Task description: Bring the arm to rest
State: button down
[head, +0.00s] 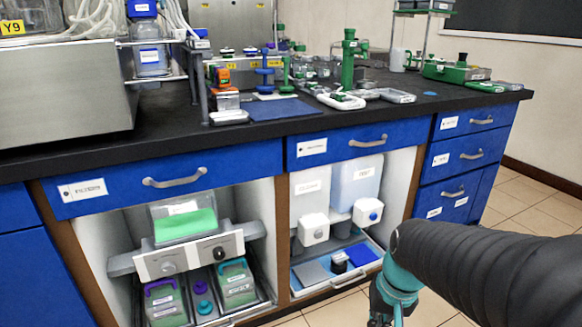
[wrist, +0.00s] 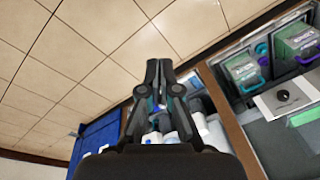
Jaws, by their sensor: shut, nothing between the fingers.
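My arm shows at the lower right of the head view as a black sleeved link with a teal joint, in front of the bench's right end. My gripper (wrist: 153,68) is in the middle of the wrist view, with its fingers together and nothing between them. In the head view only a dark part of the gripper end shows at the bottom edge. In the wrist view the gripper is over the tiled floor and beside the open cabinet, apart from everything visible.
The blue bench cabinet (head: 170,185) has open bays with white containers (head: 357,182), a blue-edged tray (head: 335,284) and green-filled boxes (head: 237,283). The black benchtop (head: 60,162) carries several instruments. Tiled floor (head: 545,208) lies free at the right.

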jog(key=s+r+n+t+p, duration=0.1)
jog(key=s+r+t, duration=0.1)
jog(key=r, duration=0.4)
jog(key=s+r+n+t+h+p, duration=0.1)
jog(key=s+r+t, duration=0.1)
jog(key=s+r, duration=0.3)
jog(key=shift+a+r, duration=0.25)
jog(key=shift+r, duration=0.15)
jog(key=shift+f, duration=0.1)
